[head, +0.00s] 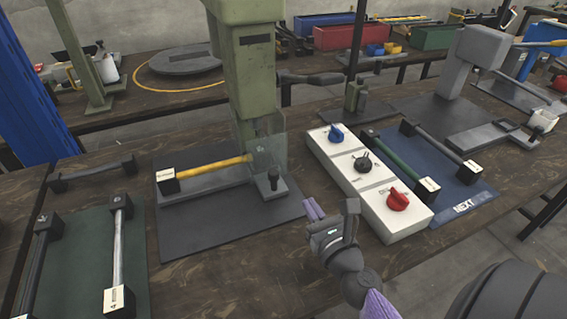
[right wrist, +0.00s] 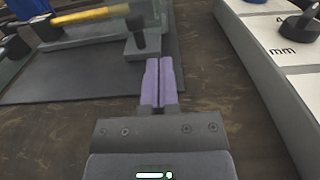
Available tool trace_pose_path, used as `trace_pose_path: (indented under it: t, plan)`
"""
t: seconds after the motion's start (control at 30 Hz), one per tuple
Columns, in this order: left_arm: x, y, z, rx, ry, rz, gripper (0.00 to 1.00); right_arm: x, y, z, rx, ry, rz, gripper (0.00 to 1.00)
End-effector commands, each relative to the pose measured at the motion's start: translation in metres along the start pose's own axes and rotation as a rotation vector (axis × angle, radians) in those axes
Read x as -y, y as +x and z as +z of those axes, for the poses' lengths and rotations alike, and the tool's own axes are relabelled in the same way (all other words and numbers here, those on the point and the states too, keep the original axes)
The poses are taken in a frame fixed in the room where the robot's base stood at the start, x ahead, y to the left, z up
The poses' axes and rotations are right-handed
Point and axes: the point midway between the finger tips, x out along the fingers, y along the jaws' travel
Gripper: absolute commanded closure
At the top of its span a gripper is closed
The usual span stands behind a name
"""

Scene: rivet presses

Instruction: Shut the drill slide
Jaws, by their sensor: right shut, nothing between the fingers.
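The green drill press (head: 245,90) stands on a dark mat (head: 200,235), left of the middle of the head view. On its low grey slide bed (head: 215,185) lies a yellow bar (head: 212,165) with a black, white-labelled end block (head: 167,182). A clear guard (head: 275,150) covers the bar's right end. A grey block with a black upright knob (head: 273,180) sits at the bed's right end; the knob also shows in the right wrist view (right wrist: 136,25). My right gripper (head: 312,208) is shut and empty, in front of and apart from the knob. My left gripper is out of view.
A white panel (head: 360,180) with blue, black and red knobs stands close to the right of my right gripper. Beyond it is a blue mat (head: 465,190) with bars. A green mat (head: 75,250) with bars lies at left. Bare wooden table (head: 270,265) lies in front.

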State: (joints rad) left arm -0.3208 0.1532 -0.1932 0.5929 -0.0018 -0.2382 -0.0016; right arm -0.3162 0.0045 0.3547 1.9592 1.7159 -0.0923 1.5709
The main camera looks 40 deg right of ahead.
Motion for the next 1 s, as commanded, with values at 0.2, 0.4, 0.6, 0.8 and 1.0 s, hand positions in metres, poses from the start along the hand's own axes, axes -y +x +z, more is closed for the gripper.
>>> trace_pose_path:
  t: [0.2,0.4,0.6,0.8,1.0]
  plan:
    - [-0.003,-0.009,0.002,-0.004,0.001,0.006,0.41,0.001,0.05,0.003,0.004,-0.002,-0.002,1.0]
    - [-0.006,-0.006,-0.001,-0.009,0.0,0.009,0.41,0.001,0.09,0.0,0.002,-0.002,-0.002,1.0]
    - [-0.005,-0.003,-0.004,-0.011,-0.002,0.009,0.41,0.001,0.113,0.0,0.0,-0.002,-0.002,1.0]
    - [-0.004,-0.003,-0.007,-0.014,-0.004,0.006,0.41,0.001,0.118,0.0,-0.001,-0.001,-0.002,1.0]
    - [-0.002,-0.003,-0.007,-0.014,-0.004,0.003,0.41,0.001,0.118,0.0,0.0,-0.001,-0.003,1.0]
